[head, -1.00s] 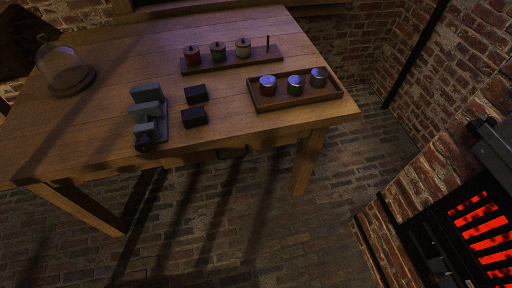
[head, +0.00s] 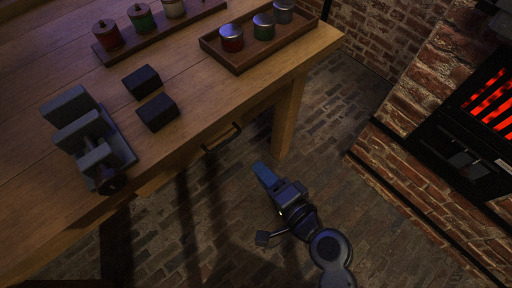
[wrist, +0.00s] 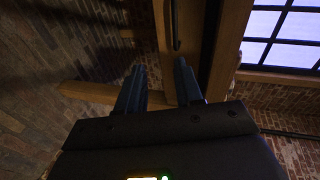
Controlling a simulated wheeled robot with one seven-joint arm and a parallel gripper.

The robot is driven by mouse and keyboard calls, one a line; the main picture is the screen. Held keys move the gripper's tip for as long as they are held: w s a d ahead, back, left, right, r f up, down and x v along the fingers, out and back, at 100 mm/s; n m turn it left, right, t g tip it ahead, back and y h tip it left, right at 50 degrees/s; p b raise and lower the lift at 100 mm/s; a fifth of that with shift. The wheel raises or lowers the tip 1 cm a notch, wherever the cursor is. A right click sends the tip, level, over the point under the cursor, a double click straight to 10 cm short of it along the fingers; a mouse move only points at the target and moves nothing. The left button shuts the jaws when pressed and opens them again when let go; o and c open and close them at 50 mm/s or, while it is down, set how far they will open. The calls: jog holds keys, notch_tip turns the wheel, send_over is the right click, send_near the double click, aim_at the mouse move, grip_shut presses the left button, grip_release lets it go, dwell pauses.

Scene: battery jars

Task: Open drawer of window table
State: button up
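The wooden window table (head: 180,65) fills the upper left of the head view. Its drawer handle, a dark bar (head: 222,138), is on the front edge under the top. The drawer looks shut. The handle also shows in the wrist view as a dark bar (wrist: 176,25) at the top, beyond the fingertips. My gripper (head: 263,170) is below and right of the handle in the head view, apart from it. In the wrist view my gripper (wrist: 160,68) has its two blue fingers spread with nothing between them.
On the table are a dark vise (head: 90,135), two black blocks (head: 142,82), a tray of jars (head: 240,62) and a rack of jars (head: 122,45). A table leg (head: 289,115) stands near my gripper. A glowing stove (head: 475,130) is at the right. Brick floor lies open between.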

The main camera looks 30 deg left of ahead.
jog(key=w+a+g+y+b, duration=0.1)
jog(key=w+a, duration=0.3)
jog(key=a, duration=0.7)
jog(key=shift+w+a+f+y, duration=0.15)
jog(key=shift+f+y, duration=0.15)
jog(key=shift+f, duration=0.05)
grip_shut()
dwell(1.0)
